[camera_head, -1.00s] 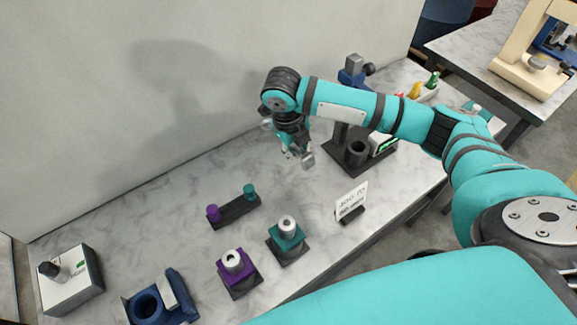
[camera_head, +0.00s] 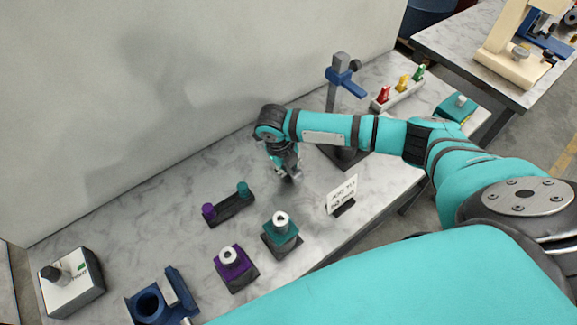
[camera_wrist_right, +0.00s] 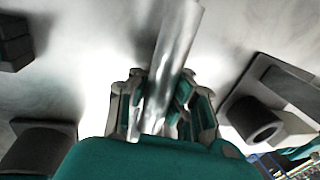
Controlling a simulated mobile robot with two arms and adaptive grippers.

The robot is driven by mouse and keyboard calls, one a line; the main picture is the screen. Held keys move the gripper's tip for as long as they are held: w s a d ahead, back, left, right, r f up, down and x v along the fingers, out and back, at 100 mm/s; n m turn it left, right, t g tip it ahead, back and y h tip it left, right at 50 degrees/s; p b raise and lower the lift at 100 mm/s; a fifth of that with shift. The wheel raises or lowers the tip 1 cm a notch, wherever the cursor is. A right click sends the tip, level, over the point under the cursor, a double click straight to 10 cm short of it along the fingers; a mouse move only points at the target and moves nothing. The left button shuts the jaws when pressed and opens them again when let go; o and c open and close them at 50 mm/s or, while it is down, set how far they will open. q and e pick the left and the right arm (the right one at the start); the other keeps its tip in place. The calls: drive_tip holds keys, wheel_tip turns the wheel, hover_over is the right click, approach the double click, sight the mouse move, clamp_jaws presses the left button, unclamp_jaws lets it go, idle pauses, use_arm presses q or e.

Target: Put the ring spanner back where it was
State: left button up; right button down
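My right gripper (camera_head: 290,174) points down low over the bench, between the small two-peg rack and the clamp stand. In the right wrist view its fingers (camera_wrist_right: 163,108) are closed around a shiny silver bar, seemingly the ring spanner (camera_wrist_right: 174,55). The spanner's ring end cannot be made out. In the head view the spanner is mostly hidden by the gripper. A purple-topped barrel block (camera_head: 231,265) and a teal-topped one (camera_head: 281,231) stand on the bench in front. My left gripper is not in view.
The two-peg rack (camera_head: 231,209) stands left of the gripper. The clamp stand (camera_head: 340,85) is behind my arm. A white sign (camera_head: 342,194) is to the right. A blue fixture (camera_head: 160,300) and a white box with a knob (camera_head: 75,283) are at front left. The wall bounds the back.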

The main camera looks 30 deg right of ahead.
drive_tip(key=c, duration=1.5)
unclamp_jaws()
drive_tip(key=shift+f, duration=0.15)
drive_tip(key=r+b, duration=0.1)
drive_tip(key=r, duration=0.1)
drive_tip(key=a+r+b, duration=0.1)
drive_tip(key=r+b, duration=0.1)
drive_tip(key=r, duration=0.1)
drive_tip(key=shift+a, duration=0.1)
drive_tip(key=r, duration=0.4)
drive_tip(key=a+r+b, duration=0.1)
drive_tip(key=r, duration=0.3)
drive_tip(key=a+r, duration=0.1)
drive_tip(key=r, duration=0.3)
drive_tip(key=shift+s+a+r, duration=0.1)
drive_tip(key=shift+s+a, duration=0.1)
drive_tip(key=shift+s, duration=0.1)
